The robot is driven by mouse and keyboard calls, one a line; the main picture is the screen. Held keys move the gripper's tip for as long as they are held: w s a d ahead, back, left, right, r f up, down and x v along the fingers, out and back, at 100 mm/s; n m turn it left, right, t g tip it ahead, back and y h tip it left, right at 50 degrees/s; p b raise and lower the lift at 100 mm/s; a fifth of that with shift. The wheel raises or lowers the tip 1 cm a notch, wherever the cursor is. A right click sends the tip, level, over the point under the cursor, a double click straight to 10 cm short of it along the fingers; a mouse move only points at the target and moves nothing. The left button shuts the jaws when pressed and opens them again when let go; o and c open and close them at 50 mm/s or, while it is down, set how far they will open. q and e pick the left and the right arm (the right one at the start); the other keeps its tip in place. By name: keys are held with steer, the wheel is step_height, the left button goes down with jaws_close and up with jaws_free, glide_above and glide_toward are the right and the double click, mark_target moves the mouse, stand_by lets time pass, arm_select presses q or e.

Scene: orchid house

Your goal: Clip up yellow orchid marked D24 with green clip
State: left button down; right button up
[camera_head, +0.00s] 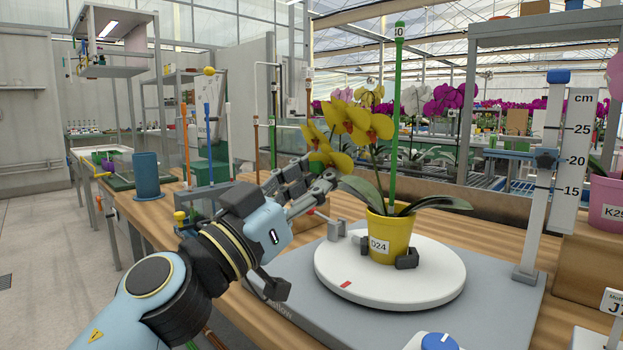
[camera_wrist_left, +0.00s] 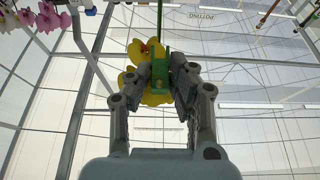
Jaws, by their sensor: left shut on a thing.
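The yellow orchid (camera_head: 352,122) grows in a yellow pot (camera_head: 401,240) labelled D24, beside a tall green stake (camera_head: 398,110). Its blooms lean left of the stake. My left gripper (camera_head: 322,186) is just left of the plant, below the blooms. In the left wrist view my left gripper (camera_wrist_left: 167,78) is shut on a small green piece, seemingly the green clip (camera_wrist_left: 161,66). Yellow petals (camera_wrist_left: 138,52) and the green stake (camera_wrist_left: 159,18) show behind it. I cannot tell whether the clip touches stem or stake. My right gripper is not in view.
The pot stands on a white turntable (camera_head: 335,284) between dark holding blocks (camera_head: 406,258) on a grey base (camera_head: 510,300). A centimetre scale (camera_head: 570,150) stands at the right. A blue cup (camera_head: 148,175) and a rack with coloured stakes (camera_head: 208,150) are at the left.

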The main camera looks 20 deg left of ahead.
arm_select(q)
steer(key=shift+w+d+b, duration=0.15)
steer(key=shift+w+d, duration=0.1)
steer(key=shift+w, duration=0.45)
steer(key=shift+w+d+b, duration=0.1)
steer(key=shift+w+d, duration=0.2)
steer(key=shift+w, duration=0.45)
steer(key=shift+w+d+b, duration=0.15)
steer(key=shift+w+d, duration=0.1)
steer(key=shift+w, duration=0.45)
steer(key=shift+s+p, duration=0.1)
steer(key=shift+p, duration=0.25)
steer(key=w, duration=0.1)
steer(key=w+d+p, duration=0.1)
steer(key=shift+w, duration=0.3)
steer(key=shift+w, duration=0.35)
steer(key=shift+w+d+p, duration=0.25)
steer(key=shift+w+p, duration=0.05)
steer(key=shift+w, duration=0.15)
